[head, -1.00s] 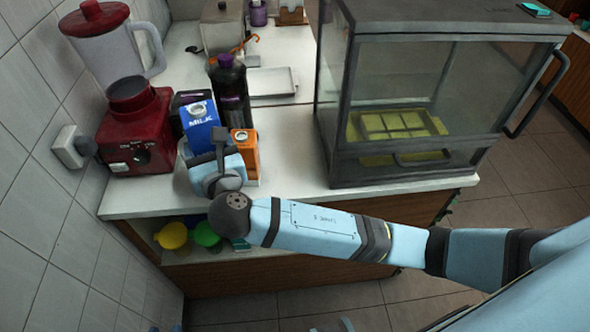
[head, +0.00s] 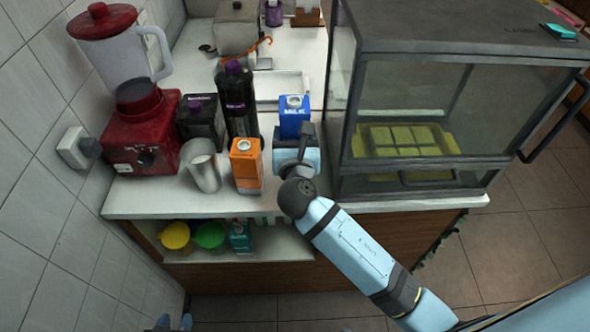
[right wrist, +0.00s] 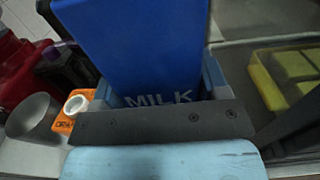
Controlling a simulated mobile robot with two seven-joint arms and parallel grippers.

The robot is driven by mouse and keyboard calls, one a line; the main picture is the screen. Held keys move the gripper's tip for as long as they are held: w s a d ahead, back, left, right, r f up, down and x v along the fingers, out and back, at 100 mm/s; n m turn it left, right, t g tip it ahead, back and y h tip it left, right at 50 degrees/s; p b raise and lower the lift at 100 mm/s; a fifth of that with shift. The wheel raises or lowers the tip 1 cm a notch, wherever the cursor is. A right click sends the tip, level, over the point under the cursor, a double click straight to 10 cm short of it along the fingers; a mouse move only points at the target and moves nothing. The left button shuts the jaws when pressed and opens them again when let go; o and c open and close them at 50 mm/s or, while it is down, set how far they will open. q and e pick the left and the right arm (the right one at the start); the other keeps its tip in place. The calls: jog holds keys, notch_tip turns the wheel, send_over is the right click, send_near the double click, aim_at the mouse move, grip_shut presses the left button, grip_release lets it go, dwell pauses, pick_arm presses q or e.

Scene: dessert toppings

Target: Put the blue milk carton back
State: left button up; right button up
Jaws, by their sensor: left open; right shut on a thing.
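The blue milk carton (head: 294,117) stands roughly upright at the counter's right part, between the orange carton and the glass case. My right gripper (head: 297,143) is shut on it from the front and hides its lower part. In the right wrist view the blue carton (right wrist: 150,45) fills the space between the fingers, with the word MILK showing. I cannot tell whether its base touches the counter. My left gripper (head: 173,324) shows only as fingertips at the bottom edge, open and empty, low in front of the counter.
An orange carton (head: 246,168), metal cup (head: 205,172), dark bottle (head: 237,102) and dark carton (head: 201,124) stand left of the milk. A red blender (head: 141,127) is further left. The glass case (head: 400,120) is close on the right. A shelf below holds small containers (head: 209,236).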

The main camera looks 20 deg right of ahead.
notch_tip(320, 180, down, 6)
jog(key=shift+f+b, duration=0.1)
jog(key=shift+b, duration=0.3)
jog(key=shift+f, duration=0.5)
jog(key=shift+f+b, duration=0.45)
jog(key=shift+f, duration=1.55)
jog(key=shift+f, duration=0.15)
jog(key=o, duration=1.1)
